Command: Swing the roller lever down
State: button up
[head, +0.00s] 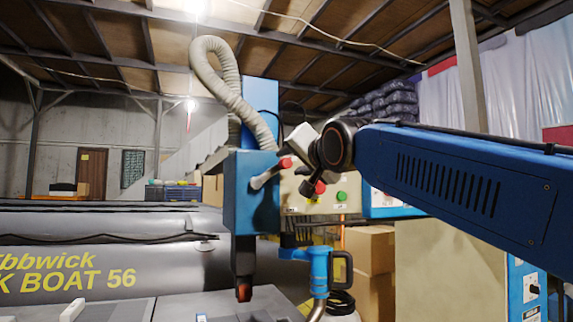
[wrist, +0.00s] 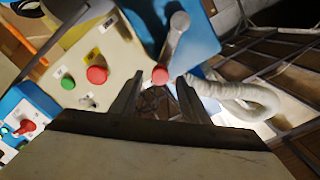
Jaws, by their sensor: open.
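The roller lever (head: 266,177) is a short grey arm with a red ball knob (head: 286,163) on the side of a blue machine head (head: 250,205). In the head view it slants up to the right from its pivot. In the wrist view the grey lever (wrist: 174,40) ends in the red knob, which appears in the gap between my fingertips. My gripper (wrist: 157,90) is open, with one finger on each side of the knob in the picture. I cannot tell whether either finger touches it. In the head view my gripper (head: 299,138) is beside the knob, partly hidden by my wrist.
A beige control box with a red button (wrist: 97,75) and a green button (wrist: 68,83) is close to my gripper. A ribbed grey hose (head: 230,90) loops above the machine. A grey boat (head: 120,250) lies left; cardboard boxes (head: 370,250) stand behind.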

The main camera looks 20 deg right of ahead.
aim_at(288, 163)
jog(key=shift+w, duration=2.1)
grip_shut()
